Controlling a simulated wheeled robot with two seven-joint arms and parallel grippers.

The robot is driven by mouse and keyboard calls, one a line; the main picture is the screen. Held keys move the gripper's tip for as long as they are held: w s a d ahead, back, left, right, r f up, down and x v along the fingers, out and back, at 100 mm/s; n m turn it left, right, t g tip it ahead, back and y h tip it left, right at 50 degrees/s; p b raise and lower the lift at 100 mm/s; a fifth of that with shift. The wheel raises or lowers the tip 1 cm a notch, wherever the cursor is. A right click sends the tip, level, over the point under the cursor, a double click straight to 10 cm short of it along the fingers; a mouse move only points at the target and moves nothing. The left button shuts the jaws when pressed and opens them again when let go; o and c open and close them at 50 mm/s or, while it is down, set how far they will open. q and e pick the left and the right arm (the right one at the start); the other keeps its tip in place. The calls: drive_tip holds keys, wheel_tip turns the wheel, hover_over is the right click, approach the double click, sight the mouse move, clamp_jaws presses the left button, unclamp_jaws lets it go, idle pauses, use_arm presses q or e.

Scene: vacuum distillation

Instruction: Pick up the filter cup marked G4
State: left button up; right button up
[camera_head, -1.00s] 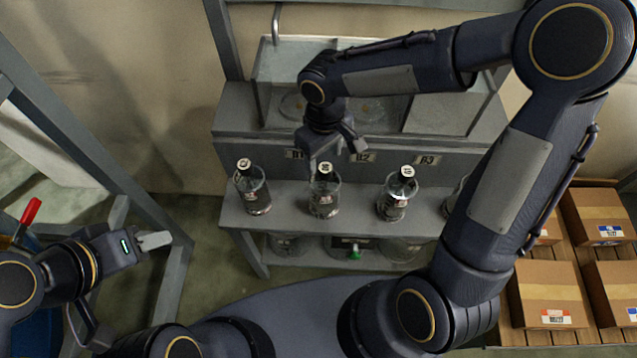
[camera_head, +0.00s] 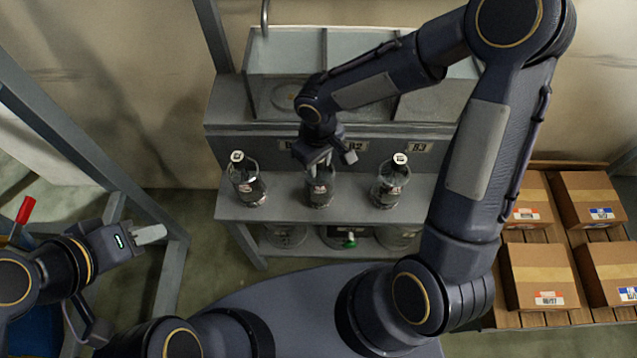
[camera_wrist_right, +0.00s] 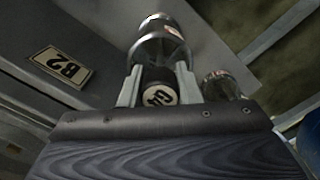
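The filter cup marked G4 has a black top with a white label (camera_wrist_right: 160,95) reading G4 in the right wrist view. In the head view its clear glass body (camera_head: 320,193) stands in the middle of the upper shelf, its top hidden by my right gripper. My right gripper (camera_head: 325,160) points down over it. In the right wrist view its fingers (camera_wrist_right: 160,88) stand on either side of the black top, seemingly open; contact is unclear. My left gripper (camera_head: 150,235) is empty at the far left, its fingers close together; I cannot tell any gap.
Similar glass cups stand on the left (camera_head: 247,185) and right (camera_head: 388,187) of the same shelf. A plate marked B2 (camera_wrist_right: 62,68) is on the panel behind. More glassware is on the lower shelf. Cardboard boxes (camera_head: 540,275) lie at the right, and a grey frame is at the left.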

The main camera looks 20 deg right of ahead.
clamp_jaws()
drive_tip(key=shift+r, duration=0.15)
